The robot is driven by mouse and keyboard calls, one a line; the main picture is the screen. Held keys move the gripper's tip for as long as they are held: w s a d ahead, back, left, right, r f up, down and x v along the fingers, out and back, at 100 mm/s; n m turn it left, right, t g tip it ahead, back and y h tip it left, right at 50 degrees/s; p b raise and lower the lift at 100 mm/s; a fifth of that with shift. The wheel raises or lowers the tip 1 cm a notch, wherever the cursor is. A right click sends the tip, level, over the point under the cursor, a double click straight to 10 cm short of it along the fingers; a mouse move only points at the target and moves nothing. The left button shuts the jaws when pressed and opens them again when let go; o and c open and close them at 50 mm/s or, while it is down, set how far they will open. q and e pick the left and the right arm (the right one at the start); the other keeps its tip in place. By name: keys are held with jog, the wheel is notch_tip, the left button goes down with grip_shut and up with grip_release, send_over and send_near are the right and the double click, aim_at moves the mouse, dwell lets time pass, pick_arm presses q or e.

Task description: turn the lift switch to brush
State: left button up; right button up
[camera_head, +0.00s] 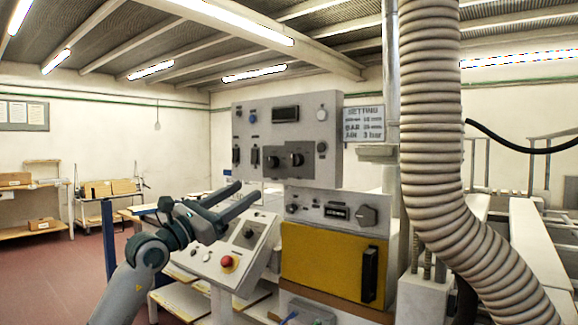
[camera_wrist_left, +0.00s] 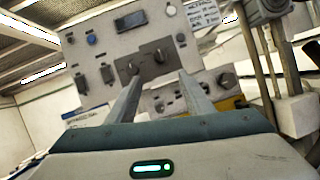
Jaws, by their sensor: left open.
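A grey upright control panel (camera_head: 305,110) stands ahead, with a dark plate carrying two black rotary knobs (camera_head: 297,160) low in its middle. In the left wrist view the knobs (camera_wrist_left: 158,56) show just beyond the fingertips. No readable label shows which control is the lift switch. Other rotary knobs are a grey one (camera_head: 367,215) on the lower panel and a small dark one (camera_head: 249,232) on the sloped console. My left gripper (camera_head: 248,191) is open and empty, in front of the panel's lower left; its fingers (camera_wrist_left: 161,78) point at the panel, apparently touching no knob.
The sloped console (camera_head: 210,260) with a red mushroom button (camera_head: 229,262) stands below my left gripper. A yellow door (camera_head: 325,262) is under the lower panel. A thick ribbed hose (camera_head: 432,130) hangs at the right. A white sign (camera_head: 363,124) is beside the panel.

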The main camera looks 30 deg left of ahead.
pick_arm(q)
jog(key=shift+w, duration=0.1)
pick_arm(e)
jog(key=shift+f, duration=0.1)
pick_arm(q)
jog(key=p, duration=0.4)
send_near(291, 163)
jog(key=x, duration=0.3)
jog(key=p+x, duration=0.1)
jog(key=x, duration=0.3)
jog(key=shift+w+r, duration=0.2)
jog(key=shift+w, duration=0.15)
jog(key=shift+x, duration=0.75)
pick_arm(e)
notch_tip(291, 163, down, 8)
jog(key=t, duration=0.1)
jog(key=shift+s+a+r, duration=0.2)
jog(key=shift+s+a, duration=0.05)
jog(key=shift+s, duration=0.2)
pick_arm(q)
jog(key=c, duration=1)
